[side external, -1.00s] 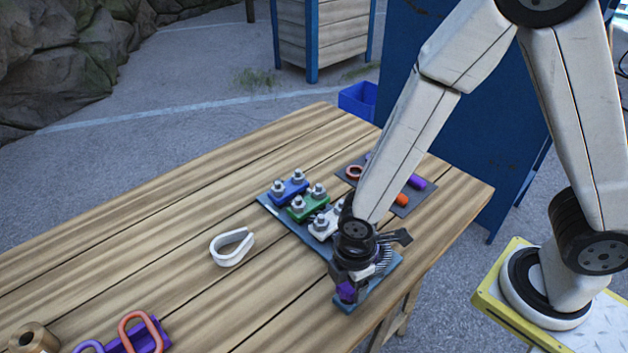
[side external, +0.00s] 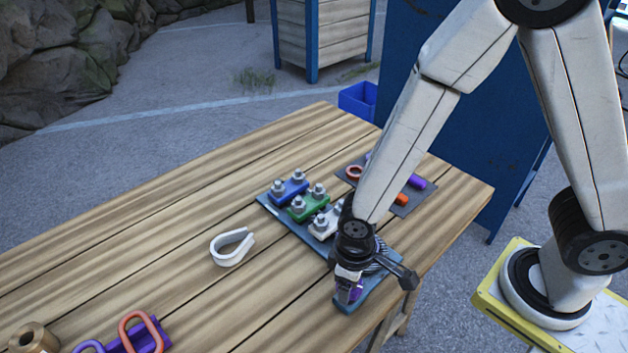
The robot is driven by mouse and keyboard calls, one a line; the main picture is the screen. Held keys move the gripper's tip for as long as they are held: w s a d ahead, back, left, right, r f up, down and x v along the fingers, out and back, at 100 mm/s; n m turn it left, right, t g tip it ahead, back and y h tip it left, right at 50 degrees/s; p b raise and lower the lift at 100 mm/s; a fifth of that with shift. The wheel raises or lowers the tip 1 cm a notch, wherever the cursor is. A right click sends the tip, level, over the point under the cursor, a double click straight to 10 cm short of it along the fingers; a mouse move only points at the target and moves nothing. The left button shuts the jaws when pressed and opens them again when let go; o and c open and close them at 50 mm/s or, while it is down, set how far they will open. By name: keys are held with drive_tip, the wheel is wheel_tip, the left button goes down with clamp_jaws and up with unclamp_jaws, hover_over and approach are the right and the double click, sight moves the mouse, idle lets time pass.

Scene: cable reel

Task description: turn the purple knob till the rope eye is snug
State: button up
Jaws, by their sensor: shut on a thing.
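The purple knob (side external: 356,291) shows only in part below my gripper (side external: 350,285), near the front end of the blue-grey base plate (side external: 382,294). My gripper points down and is shut on the knob. A dark coiled or ribbed part (side external: 380,262) sits just behind it, partly covered by my wrist. The rope eye cannot be made out. A white teardrop-shaped loop (side external: 232,246) lies loose on the table, left of the plate.
Blue (side external: 289,190), green (side external: 309,207) and white (side external: 325,223) clamp blocks with bolts line the plate. A dark mat (side external: 428,197) with orange and purple parts lies behind my arm. A purple holder (side external: 152,335) and brown spool (side external: 35,338) are at lower left. The table's left middle is clear.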

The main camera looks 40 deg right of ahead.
drive_tip(key=m, duration=0.5)
drive_tip(key=shift+m, duration=0.3)
drive_tip(key=m, duration=1)
drive_tip(key=shift+m, duration=0.4)
drive_tip(key=m, duration=0.6)
drive_tip(key=o, duration=1.2)
drive_tip(key=shift+c, duration=0.2)
drive_tip(key=shift+r, duration=0.2)
drive_tip(key=shift+r, duration=3.75)
